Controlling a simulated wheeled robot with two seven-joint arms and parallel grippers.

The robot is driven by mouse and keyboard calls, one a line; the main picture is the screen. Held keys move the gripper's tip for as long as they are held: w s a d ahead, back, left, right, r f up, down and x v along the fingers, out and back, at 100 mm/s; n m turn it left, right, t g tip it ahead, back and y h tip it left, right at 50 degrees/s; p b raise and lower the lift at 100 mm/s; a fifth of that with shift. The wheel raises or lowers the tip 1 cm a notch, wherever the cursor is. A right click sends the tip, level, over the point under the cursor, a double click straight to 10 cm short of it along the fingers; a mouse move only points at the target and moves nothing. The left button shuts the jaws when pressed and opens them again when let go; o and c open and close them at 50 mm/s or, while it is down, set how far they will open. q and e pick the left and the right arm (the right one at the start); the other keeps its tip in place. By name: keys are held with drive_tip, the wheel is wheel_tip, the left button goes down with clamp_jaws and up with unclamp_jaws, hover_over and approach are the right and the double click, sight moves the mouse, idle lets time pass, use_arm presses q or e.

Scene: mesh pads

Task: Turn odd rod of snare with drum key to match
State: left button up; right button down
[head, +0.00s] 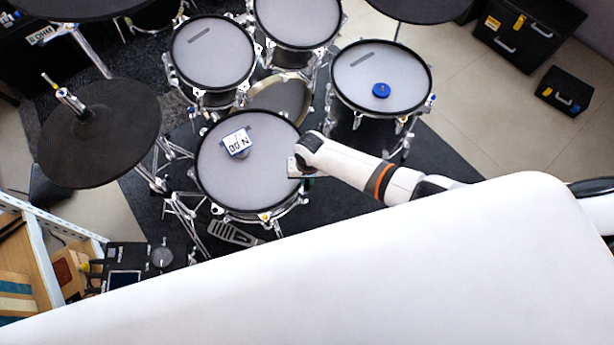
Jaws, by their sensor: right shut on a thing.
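The snare (226,188) is the drum with a grey mesh head at the lower middle, on a stand. A small box with a white label reading "30 N" (237,142) sits on its head. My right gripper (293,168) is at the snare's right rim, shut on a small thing. That thing is mostly hidden by the gripper and too small to make out; I cannot tell if it is the drum key. The rod under the gripper is hidden too. Other tension rods show only as tiny chrome parts round the rim. My left gripper is not in view.
A floor tom (405,93) at the right holds a blue round object (381,90). Two more toms (213,58) stand behind the snare. A dark cymbal pad (98,134) is at the left. Black cases (527,30) stand at the back right, with clear floor before them.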

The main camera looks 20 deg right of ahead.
drive_tip(key=m+p, duration=0.1)
drive_tip(key=m, duration=0.1)
drive_tip(key=m+p, duration=0.1)
drive_tip(key=m, duration=0.1)
drive_tip(key=shift+a+r+p, duration=0.1)
drive_tip(key=shift+r+p, duration=0.2)
drive_tip(key=shift+p, duration=0.1)
drive_tip(key=shift+m+p, duration=0.35)
drive_tip(key=shift+m, duration=0.75)
drive_tip(key=m+p, duration=0.1)
drive_tip(key=m, duration=0.3)
drive_tip(key=shift+f, duration=0.15)
drive_tip(key=m, duration=0.4)
drive_tip(key=shift+p, duration=0.4)
drive_tip(key=shift+w+f, duration=0.1)
drive_tip(key=shift+f, duration=0.05)
drive_tip(key=shift+n, duration=0.9)
wheel_tip(320, 180, up, 3)
drive_tip(key=p, duration=0.3)
